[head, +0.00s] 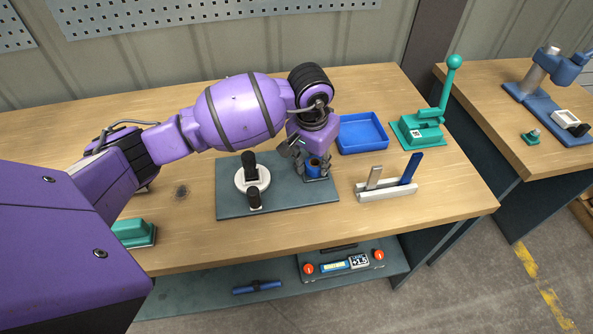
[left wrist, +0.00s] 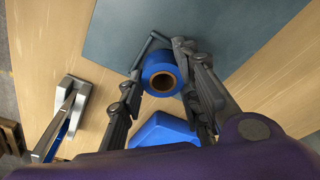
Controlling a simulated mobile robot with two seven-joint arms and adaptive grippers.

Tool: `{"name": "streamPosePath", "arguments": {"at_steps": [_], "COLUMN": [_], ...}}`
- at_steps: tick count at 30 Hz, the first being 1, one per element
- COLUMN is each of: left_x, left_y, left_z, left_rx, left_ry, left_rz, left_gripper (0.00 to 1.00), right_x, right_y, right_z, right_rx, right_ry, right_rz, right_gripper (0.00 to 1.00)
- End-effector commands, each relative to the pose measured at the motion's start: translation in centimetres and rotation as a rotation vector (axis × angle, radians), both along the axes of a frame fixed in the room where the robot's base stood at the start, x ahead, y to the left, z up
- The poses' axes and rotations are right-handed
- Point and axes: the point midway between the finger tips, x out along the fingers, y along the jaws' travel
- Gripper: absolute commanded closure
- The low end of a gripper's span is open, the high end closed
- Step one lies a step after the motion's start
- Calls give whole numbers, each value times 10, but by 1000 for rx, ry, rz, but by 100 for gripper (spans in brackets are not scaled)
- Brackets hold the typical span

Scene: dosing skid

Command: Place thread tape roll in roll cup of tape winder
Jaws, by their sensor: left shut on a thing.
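A blue roll with a brown core (head: 314,165), which I take as the thread tape roll, is between the fingers of my left gripper (head: 316,172), shut on it. In the left wrist view the roll (left wrist: 163,64) shows its open core, with a finger of the gripper (left wrist: 165,82) on each side. The roll is over the right end of a grey mat (head: 285,198); I cannot tell if it touches the mat. A white round piece with black posts (head: 243,181) stands on the mat to the left. I cannot clearly make out a roll cup. My right gripper is not in view.
A blue tray (head: 362,148) lies behind the roll. A grey rack with a blue upright (head: 388,194) stands at the right. A green lever device (head: 425,132) is further right. A green block (head: 133,233) is at the front left. The wooden bench's front edge is clear.

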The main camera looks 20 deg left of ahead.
Motion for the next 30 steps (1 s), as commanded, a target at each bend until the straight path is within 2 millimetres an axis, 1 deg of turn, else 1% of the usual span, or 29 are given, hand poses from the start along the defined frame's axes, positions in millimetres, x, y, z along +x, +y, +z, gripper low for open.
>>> {"name": "streamPosePath", "arguments": {"at_steps": [6,14,15,19,30], "left_x": [1,-1,-1,-3,-3], "left_y": [0,-1,-1,-1,0], "left_z": [-7,-15,-16,-17,-17], "left_rx": [2,0,0,0,2], "left_ry": [0,3,4,8,11], "left_rz": [-1,-2,-2,-2,-1], "left_gripper": [89,89,67,50,50], "right_x": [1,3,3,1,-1], "right_y": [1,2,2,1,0], "right_z": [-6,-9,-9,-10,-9], "right_rx": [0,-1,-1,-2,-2], "right_ry": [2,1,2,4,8], "right_rz": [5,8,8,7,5], "right_gripper": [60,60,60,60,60]}}
